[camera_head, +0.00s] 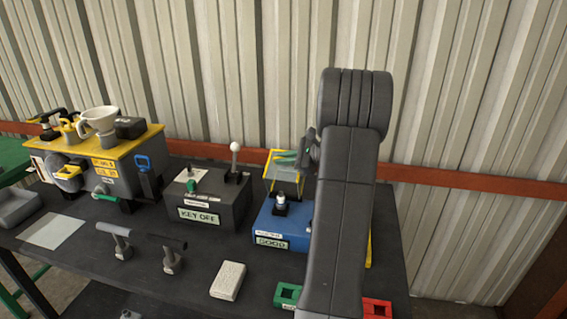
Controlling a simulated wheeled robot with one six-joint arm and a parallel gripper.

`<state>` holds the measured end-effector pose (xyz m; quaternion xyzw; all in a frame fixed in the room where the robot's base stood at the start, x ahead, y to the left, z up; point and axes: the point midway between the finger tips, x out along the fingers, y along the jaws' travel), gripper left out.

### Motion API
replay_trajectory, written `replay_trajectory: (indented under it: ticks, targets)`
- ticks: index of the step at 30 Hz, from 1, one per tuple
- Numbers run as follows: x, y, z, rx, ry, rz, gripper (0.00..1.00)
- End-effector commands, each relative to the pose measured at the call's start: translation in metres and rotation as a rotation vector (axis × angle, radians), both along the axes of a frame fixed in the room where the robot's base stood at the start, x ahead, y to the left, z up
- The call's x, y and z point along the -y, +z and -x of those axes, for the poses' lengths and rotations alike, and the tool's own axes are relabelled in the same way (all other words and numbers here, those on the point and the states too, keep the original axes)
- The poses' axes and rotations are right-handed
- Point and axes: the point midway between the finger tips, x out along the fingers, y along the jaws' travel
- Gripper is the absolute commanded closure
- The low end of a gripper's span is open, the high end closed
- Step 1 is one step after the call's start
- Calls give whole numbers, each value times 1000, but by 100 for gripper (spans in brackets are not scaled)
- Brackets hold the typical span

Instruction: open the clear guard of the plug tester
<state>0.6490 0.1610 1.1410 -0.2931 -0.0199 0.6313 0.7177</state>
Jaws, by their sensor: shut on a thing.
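The plug tester is a blue box (266,228) with a label reading GOOD on its front. A dark and silver plug (281,203) stands on its top. The clear guard (283,173), with a yellow frame, stands raised and tilted above the back of the box, leaving the plug uncovered from the front. My gripper (290,157) is at the guard's upper edge, with its fingers shut on it. My arm hides the right side of the tester and part of the guard, and the exact grip is small in view.
Left of the tester is a dark KEY OFF box (205,203) with an upright lever. Farther left stands a yellow-topped machine (121,146) with a funnel. A pale block (228,281), green tray (287,294) and red tray (377,308) lie in front. A corrugated wall rises behind.

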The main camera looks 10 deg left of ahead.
Motion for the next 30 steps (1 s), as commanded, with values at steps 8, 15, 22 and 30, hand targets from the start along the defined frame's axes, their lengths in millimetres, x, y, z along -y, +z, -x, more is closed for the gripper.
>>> replay_trajectory:
  ticks: [8, 15, 22, 30]
  targets:
    - [1, 6, -23, -2, -1, 2, 100]
    - [1, 5, -37, -98, 0, -2, 100]
    - [2, 4, -41, -128, 1, -3, 100]
    - [1, 4, -41, -131, 0, -3, 100]
